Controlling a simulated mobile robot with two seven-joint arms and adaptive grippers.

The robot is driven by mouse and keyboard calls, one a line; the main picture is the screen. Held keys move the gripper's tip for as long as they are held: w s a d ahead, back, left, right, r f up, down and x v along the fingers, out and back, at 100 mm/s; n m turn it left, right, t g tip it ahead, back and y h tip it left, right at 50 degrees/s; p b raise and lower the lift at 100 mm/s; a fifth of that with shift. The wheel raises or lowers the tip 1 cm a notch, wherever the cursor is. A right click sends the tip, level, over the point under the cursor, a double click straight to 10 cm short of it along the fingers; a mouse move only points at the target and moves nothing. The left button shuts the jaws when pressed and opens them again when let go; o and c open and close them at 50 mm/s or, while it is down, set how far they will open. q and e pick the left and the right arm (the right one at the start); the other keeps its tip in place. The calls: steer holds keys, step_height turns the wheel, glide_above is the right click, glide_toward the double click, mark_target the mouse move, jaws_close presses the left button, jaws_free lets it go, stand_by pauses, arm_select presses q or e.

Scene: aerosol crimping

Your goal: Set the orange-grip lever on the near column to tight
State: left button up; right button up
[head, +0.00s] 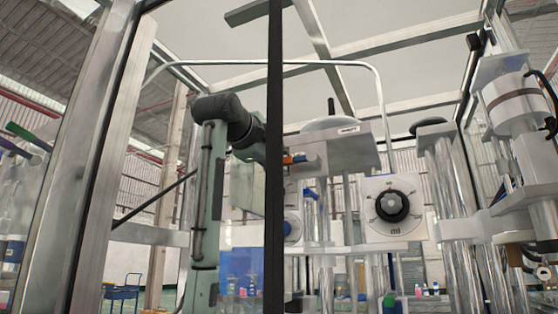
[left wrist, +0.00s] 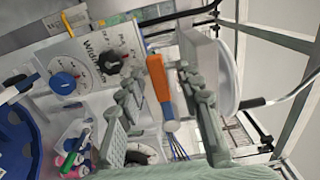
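The orange-grip lever (left wrist: 158,80) shows in the left wrist view, with its orange handle running up and down the picture. In the head view its orange grip (head: 294,159) shows just right of the dark post, at the near column's white head (head: 345,152). My left gripper (left wrist: 162,72) is open, with one finger on each side of the orange grip. Gaps show on both sides; contact cannot be made out. In the head view the dark post hides most of this gripper. My right gripper is in neither view.
A dark upright post (head: 275,120) crosses the head view in front of my left arm. A white plate with a black knob (head: 392,206) is right of it. The left wrist view shows a blue knob (left wrist: 62,83) and another black knob (left wrist: 110,62) left of the fingers.

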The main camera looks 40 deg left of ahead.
arm_select(q)
steer(key=v, duration=1.2)
stand_by(0.6)
